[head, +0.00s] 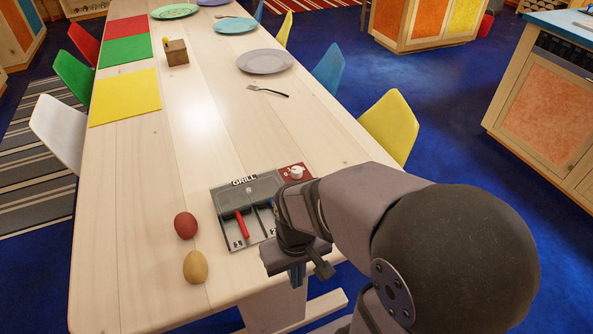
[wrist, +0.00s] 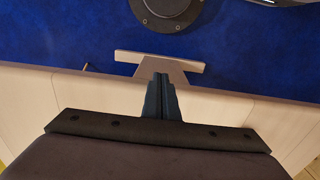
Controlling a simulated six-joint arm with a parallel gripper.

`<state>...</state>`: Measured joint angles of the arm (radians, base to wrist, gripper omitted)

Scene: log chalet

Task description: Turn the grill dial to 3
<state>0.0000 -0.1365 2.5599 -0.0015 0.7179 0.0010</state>
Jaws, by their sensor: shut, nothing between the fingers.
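The grill (head: 240,210) is a grey tray-like unit labelled GRILL near the front end of the table. The dial does not show in the wrist view.
A yellow chair (head: 390,127) stands at right.

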